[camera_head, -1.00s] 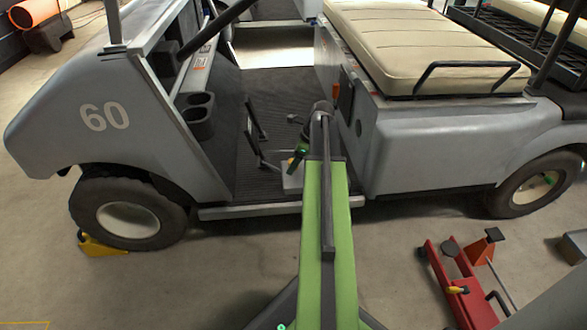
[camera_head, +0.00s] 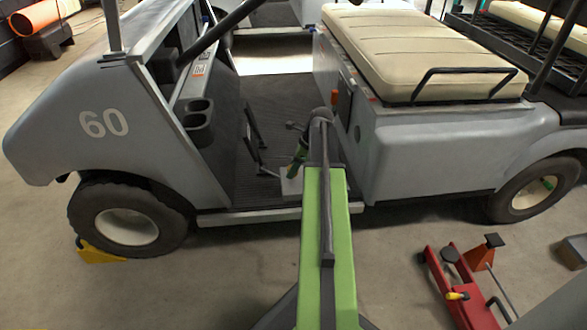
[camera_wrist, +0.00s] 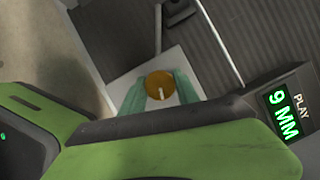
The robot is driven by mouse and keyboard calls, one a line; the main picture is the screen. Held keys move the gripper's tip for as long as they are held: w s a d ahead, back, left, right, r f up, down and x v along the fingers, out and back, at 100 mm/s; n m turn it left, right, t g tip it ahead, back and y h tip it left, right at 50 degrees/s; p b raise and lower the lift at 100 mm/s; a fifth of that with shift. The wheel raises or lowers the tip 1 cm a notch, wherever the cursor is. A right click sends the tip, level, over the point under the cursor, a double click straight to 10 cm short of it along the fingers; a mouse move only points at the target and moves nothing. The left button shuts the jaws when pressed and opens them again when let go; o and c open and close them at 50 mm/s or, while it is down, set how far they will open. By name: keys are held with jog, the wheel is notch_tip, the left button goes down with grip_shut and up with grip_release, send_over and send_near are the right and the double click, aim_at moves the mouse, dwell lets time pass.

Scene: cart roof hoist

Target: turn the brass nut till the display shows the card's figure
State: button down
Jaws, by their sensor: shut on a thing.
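The brass nut (camera_wrist: 160,84) is a round, brass-coloured piece with a pale mark on its face, above a white plate (camera_wrist: 141,68) in the wrist view. My gripper (camera_wrist: 160,92) is shut on it, with one green fingertip on each side. In the head view my gripper (camera_head: 296,160) is low in the cart's footwell, and the nut cannot be made out there. I cannot make out a card with a figure in either view.
The grey cart (camera_head: 103,160), marked 60, stands across the head view with a cream seat (camera_head: 415,50). Pedal levers (camera_head: 251,140) rise left of my gripper. A yellow chock (camera_head: 98,252) is at the front wheel. A red jack (camera_head: 459,285) lies on the floor at right.

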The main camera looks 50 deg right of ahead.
jog(key=n, duration=0.2)
jog(key=n+g+y, duration=0.1)
jog(key=n, duration=0.2)
jog(key=shift+g, duration=0.3)
jog(key=n+g, duration=0.1)
jog(key=n, duration=0.1)
jog(key=n+y, duration=0.1)
jog(key=n, duration=0.2)
jog(key=shift+a+g, duration=0.1)
jog(key=shift+g, duration=0.3)
jog(key=c, duration=0.9)
grip_release()
